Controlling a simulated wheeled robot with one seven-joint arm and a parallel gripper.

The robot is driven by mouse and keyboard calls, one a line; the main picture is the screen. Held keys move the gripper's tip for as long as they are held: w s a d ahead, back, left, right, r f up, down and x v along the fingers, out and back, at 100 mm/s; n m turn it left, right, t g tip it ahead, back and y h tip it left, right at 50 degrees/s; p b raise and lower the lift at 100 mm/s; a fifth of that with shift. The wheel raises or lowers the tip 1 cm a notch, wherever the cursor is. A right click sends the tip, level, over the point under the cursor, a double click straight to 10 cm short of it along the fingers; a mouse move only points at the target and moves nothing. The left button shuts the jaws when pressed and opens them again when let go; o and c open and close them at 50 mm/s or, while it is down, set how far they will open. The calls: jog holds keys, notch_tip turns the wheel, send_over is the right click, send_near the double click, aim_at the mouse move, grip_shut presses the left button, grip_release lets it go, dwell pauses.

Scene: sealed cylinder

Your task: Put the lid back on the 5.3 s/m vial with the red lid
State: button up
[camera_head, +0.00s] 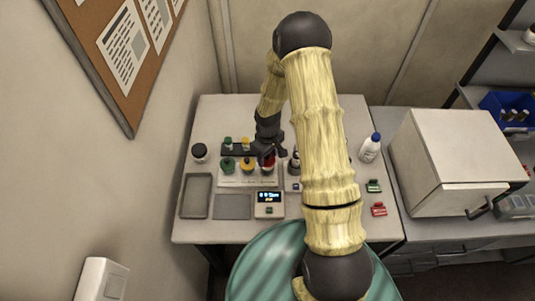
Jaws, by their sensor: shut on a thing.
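A vial with a red top (268,164) stands at the right end of a short row on a white mat (232,181), beside a green-topped vial (227,165) and a yellow-topped vial (248,166). My gripper (270,152) is right above or at the red top, pointing down. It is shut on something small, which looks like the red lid. At this size I cannot tell whether the lid touches the vial's mouth. The 5.3 s/m reading cannot be made out on any vial. A meter (269,203) with a lit display stands in front; its text is too small to read.
A black rack (236,150) with small green and yellow tops is behind the row. A black-topped jar (199,151), grey tray (197,196) and grey pad (233,207) lie left. A blue-capped bottle (370,148) and white box (440,160) are right. My arm hides the table's middle right.

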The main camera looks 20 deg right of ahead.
jog(key=shift+f+b, duration=0.5)
jog(key=shift+f, duration=0.45)
jog(key=shift+f, duration=0.1)
dwell(1.7)
dwell(0.3)
jog(key=o, duration=1.5)
jog(key=shift+r+p, duration=2.2)
jog(key=shift+r, duration=1.35)
grip_shut()
